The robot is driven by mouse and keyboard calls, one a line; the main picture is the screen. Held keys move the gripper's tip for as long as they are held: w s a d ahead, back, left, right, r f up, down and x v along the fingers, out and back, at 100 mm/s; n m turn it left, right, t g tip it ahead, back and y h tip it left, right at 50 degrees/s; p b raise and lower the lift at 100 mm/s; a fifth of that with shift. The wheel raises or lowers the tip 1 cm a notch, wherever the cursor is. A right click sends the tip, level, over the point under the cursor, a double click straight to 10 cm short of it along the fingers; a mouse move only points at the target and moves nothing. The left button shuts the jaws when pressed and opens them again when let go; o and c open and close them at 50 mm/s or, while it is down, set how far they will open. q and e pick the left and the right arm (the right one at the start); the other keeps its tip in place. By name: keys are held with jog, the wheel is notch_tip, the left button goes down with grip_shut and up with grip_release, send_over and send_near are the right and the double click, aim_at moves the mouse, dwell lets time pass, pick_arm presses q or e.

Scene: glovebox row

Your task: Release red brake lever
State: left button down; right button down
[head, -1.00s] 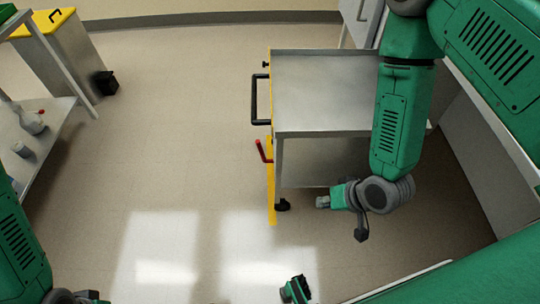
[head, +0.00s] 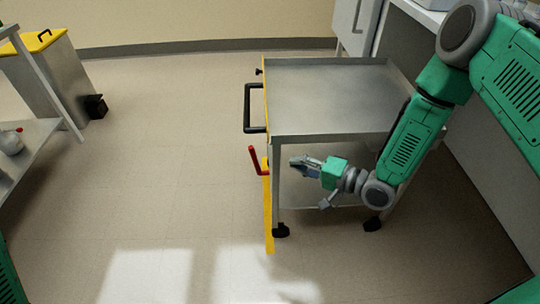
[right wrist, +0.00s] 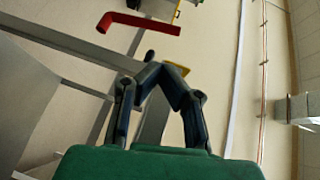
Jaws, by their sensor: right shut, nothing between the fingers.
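The red brake lever (head: 256,161) is on the left side of a metal cart, at a yellow upright bar (head: 268,215). It angles up and to the left. In the right wrist view the red lever (right wrist: 140,23) shows near the top, beyond the fingertips. My right gripper (head: 298,161) is just right of the lever, below the cart's top, pointing left. In the right wrist view the fingers of my right gripper (right wrist: 152,67) meet at the tips, empty, with a visible gap to the lever. My left gripper is out of view.
The cart's top tray (head: 330,95) is bare, and a black handle (head: 247,108) sticks out on its left. A yellow-lidded bin (head: 45,75) and a shelf (head: 30,145) stand at the left. Cabinets line the right. The floor left of the cart is clear.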

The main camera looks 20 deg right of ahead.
jog(key=b, duration=0.3)
send_over(265, 172)
jog(key=f, duration=0.2)
jog(key=shift+r, duration=0.2)
